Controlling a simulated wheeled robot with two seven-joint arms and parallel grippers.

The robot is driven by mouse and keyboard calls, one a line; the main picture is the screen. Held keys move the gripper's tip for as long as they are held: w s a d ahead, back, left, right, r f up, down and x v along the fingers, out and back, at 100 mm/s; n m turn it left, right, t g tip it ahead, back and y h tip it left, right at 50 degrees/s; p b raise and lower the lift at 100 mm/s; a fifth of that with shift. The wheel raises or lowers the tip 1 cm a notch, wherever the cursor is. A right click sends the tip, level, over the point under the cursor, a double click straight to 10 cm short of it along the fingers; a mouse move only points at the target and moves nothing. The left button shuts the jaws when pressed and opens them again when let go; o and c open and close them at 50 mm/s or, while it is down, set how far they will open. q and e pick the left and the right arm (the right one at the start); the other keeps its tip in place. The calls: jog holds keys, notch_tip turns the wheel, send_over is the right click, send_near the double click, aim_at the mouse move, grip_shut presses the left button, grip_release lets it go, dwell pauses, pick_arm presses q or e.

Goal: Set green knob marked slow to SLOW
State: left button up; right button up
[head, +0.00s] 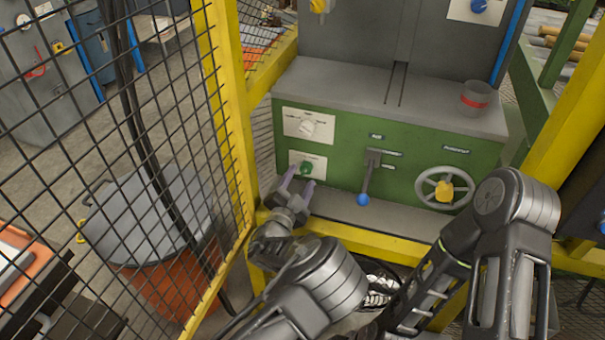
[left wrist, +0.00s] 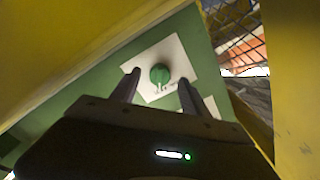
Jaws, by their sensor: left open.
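The green knob (head: 305,168) sits on a white plate (head: 318,161) low on the left of the green machine front. In the left wrist view the green knob (left wrist: 159,74) is on its white plate (left wrist: 176,56), with markings too small to read. My left gripper (head: 296,183) is open, its two fingers pointing at the knob. In the left wrist view the fingers (left wrist: 158,88) lie either side of and short of the knob, with nothing between them. The right arm shows at the lower right, but its gripper is not visible.
A white knob (head: 308,127) is above the green one. A lever with a blue ball (head: 363,199) and a handwheel (head: 444,188) are to the right. Yellow frame bars (head: 361,239) and a mesh guard (head: 170,130) stand close to my left arm. A grey cup (head: 475,98) stands on the machine top.

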pick_arm(q)
jog(key=shift+x, duration=1.25)
grip_shut()
